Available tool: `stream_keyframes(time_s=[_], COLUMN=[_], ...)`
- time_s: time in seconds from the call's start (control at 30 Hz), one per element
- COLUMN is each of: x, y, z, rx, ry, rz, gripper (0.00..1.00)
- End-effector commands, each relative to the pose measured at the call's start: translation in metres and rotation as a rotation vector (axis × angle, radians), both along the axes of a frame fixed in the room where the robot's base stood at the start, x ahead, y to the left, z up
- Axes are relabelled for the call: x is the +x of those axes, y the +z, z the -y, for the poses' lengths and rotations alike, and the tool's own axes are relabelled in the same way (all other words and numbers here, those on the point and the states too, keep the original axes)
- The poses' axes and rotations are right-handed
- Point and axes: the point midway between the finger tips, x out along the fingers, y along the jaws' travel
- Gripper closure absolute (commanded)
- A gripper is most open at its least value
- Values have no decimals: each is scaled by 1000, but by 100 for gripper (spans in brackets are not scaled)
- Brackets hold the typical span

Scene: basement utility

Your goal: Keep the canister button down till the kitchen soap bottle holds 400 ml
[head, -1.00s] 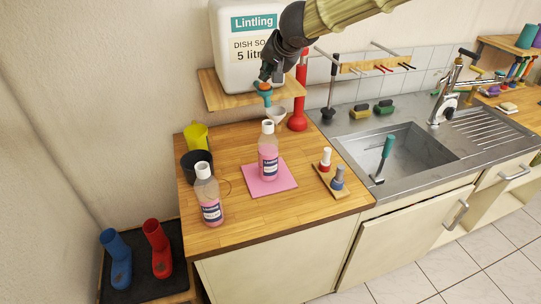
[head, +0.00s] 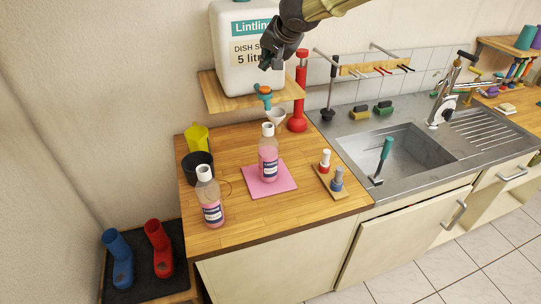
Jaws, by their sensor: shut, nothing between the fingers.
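The white dish soap canister (head: 236,72) stands on a small wooden shelf. Its teal tap with an orange button (head: 264,90) hangs at the shelf's front edge. My gripper (head: 264,66) is shut and empty, a little above the button and apart from it. A clear bottle with pink soap (head: 268,160) stands upright on a pink mat (head: 252,190), below the tap. A second bottle with pink soap (head: 210,200) stands at the counter's front left. I cannot read the level marks or tell from the labels which is the kitchen bottle.
A whitish funnel (head: 276,117) is beside the tap. A yellow jug (head: 198,139) and black pot (head: 197,164) are at left.

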Motion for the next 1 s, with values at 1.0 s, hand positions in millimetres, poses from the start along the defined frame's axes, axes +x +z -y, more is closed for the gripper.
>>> stream_keyframes(time_s=[1.0], x=[0], y=[14], z=[0], rx=[0], ry=[0], rz=[0], gripper=[100])
